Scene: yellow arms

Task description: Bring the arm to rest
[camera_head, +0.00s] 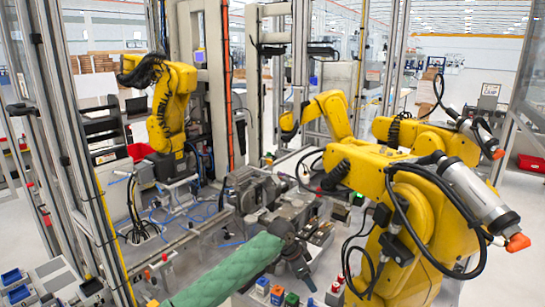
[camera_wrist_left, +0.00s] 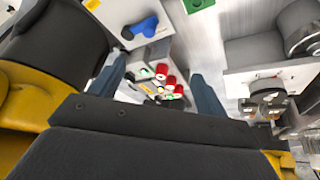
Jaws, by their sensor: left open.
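My left arm, in a green sleeve (camera_head: 225,272), reaches in from the bottom of the head view. It ends in my dark left gripper (camera_head: 303,268), near the middle of the work cell. In the left wrist view the two blue-grey fingers of my left gripper (camera_wrist_left: 158,70) are spread apart. No object is held. My right gripper is not in view.
A large yellow industrial arm (camera_head: 420,215) stands close on the right. Another yellow arm (camera_head: 175,105) stands at the back left. Grey machinery (camera_head: 262,192) lies just behind my gripper. Metal posts (camera_head: 75,130) rise at the left. A blue lever part (camera_wrist_left: 140,29) shows in the wrist view.

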